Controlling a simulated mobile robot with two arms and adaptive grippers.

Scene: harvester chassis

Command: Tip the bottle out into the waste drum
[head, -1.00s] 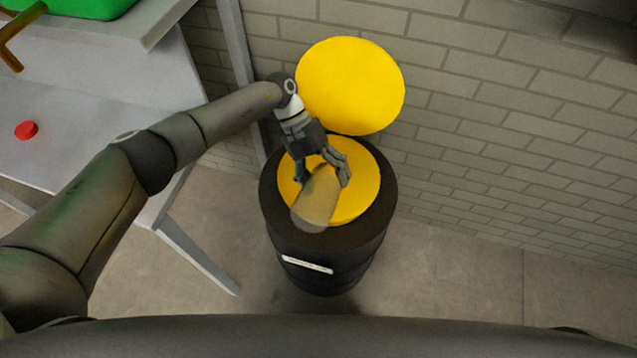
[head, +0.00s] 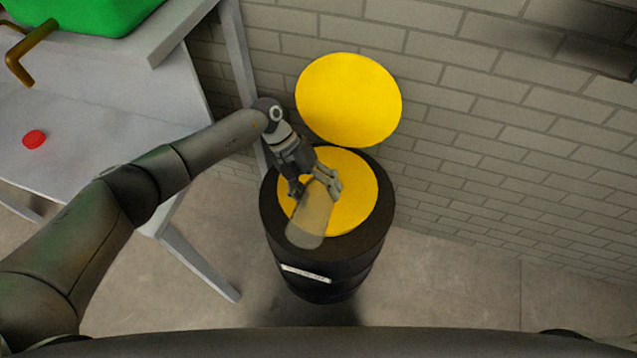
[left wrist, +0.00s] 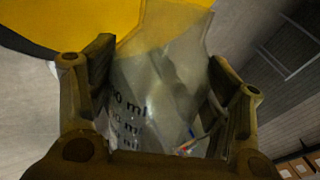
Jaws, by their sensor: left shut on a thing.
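The waste drum (head: 330,268) is black, with a yellow inner top and a round yellow lid (head: 348,100) raised behind it against the wall. My left gripper (head: 316,186) is above the drum, shut on a clear, see-through bottle (head: 310,218). The bottle is tilted over the drum's top, its wide end towards the front rim. In the left wrist view the bottle (left wrist: 160,85) sits between the two fingers, with "ml" markings on its side. I cannot tell whether it holds liquid. My right gripper is not in view.
A grey table (head: 105,120) stands left of the drum, with a red cap (head: 34,139), a green bin (head: 85,12) and a brown bent pipe (head: 30,55). A brick wall (head: 480,130) runs behind. The floor (head: 450,280) right of the drum is clear.

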